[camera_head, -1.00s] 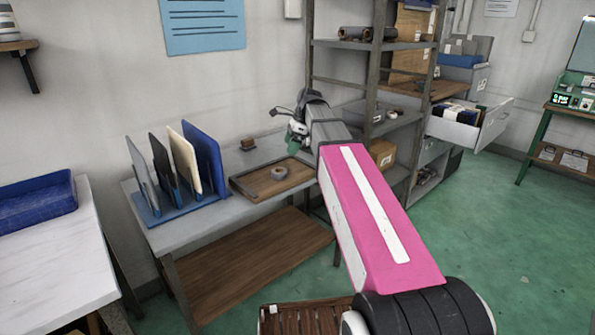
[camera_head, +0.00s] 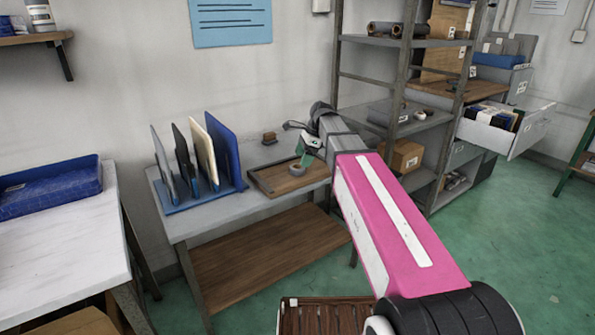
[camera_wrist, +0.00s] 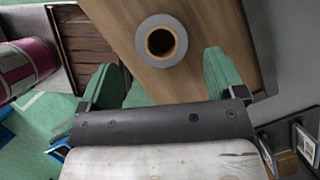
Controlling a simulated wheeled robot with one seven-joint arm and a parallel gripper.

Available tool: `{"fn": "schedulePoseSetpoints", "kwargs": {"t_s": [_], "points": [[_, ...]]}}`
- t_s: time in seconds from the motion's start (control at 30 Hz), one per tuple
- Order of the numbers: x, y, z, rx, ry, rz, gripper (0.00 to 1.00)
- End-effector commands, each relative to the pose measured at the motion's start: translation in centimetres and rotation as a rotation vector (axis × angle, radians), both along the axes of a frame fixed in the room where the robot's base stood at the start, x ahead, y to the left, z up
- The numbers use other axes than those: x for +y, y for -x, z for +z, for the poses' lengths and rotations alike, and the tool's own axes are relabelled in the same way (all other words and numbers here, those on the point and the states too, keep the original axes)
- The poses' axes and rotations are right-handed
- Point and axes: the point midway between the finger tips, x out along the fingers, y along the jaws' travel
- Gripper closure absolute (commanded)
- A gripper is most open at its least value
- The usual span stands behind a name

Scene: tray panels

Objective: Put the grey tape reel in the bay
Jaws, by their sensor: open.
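The grey tape reel (camera_head: 297,171) lies flat in a shallow wooden tray (camera_head: 259,184) on the grey bench. In the wrist view the reel (camera_wrist: 146,29) is a grey ring with a brown core, just beyond the fingers. My gripper (camera_head: 309,151) is above the tray, close to the reel. In the wrist view my gripper (camera_wrist: 163,76) is open and empty, its green fingers on either side below the reel. A blue rack (camera_head: 203,203) with several upright panels stands left of the tray. I cannot tell for certain which place is the bay.
A grey shelf unit (camera_head: 404,42) stands close on the right. A white table (camera_head: 60,240) with a blue bin (camera_head: 50,190) is at left. A slatted wooden thing (camera_head: 325,316) is low in front.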

Motion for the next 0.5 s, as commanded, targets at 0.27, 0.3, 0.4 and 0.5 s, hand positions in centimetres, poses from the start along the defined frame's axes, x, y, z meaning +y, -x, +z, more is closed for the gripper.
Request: {"fn": "schedulePoseSetpoints", "kwargs": {"t_s": [0.27, 0.3, 0.4, 0.5], "points": [[1.6, 0.2, -3.3, 0.0, -0.001, -0.001, 0.11], [1.7, 0.2, -3.6, 0.0, -0.001, -0.001, 0.11], [1.8, 0.2, -3.8, -0.002, -0.001, -0.002, 0.11], [1.8, 0.2, -3.8, -0.002, -0.001, -0.002, 0.11]]}}
